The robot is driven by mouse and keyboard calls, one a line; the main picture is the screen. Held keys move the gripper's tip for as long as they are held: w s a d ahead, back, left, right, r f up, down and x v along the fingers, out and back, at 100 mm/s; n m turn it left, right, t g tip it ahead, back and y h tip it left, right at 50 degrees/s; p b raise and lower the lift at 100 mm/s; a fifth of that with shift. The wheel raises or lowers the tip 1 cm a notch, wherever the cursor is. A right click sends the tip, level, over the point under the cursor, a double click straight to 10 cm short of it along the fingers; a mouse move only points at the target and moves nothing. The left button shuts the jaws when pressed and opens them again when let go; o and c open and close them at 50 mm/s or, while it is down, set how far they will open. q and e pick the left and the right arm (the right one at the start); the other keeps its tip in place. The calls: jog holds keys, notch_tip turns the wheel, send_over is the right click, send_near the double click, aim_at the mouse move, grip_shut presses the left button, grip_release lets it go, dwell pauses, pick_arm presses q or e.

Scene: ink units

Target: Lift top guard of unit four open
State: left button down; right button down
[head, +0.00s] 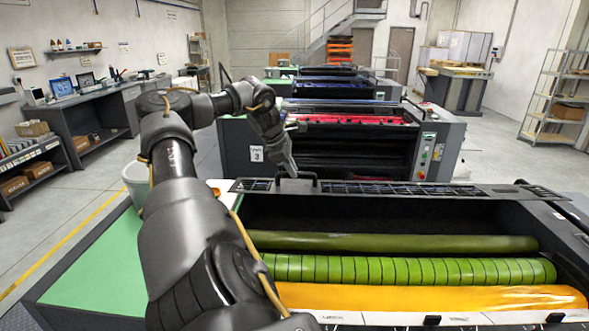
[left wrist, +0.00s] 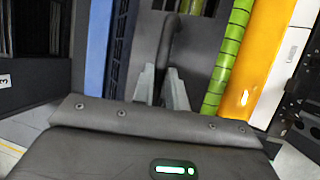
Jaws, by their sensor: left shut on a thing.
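The nearest ink unit (head: 572,232) fills the front of the head view, its green, lime and orange rollers exposed. Its dark slatted top guard (head: 400,189) shows as a narrow strip along the far edge of the opening. A dark bar handle (head: 314,181) stands on the guard near its left end. My left gripper (head: 290,174) reaches down to this handle and is shut on it. In the left wrist view, the two grey fingers (left wrist: 162,88) sit on either side of the handle bar (left wrist: 167,45). My right gripper is not in view.
Behind stands another unit (head: 257,154) labelled 3, with red rollers, and more units beyond. A green top (head: 95,272) and a pale bucket (head: 135,182) are at the left. A workbench (head: 100,108) lines the left wall. Open floor lies between.

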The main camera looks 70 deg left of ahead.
pick_arm(q)
jog(key=shift+s+a+f, duration=0.1)
jog(key=shift+a+f, duration=0.05)
jog(key=shift+f, duration=0.15)
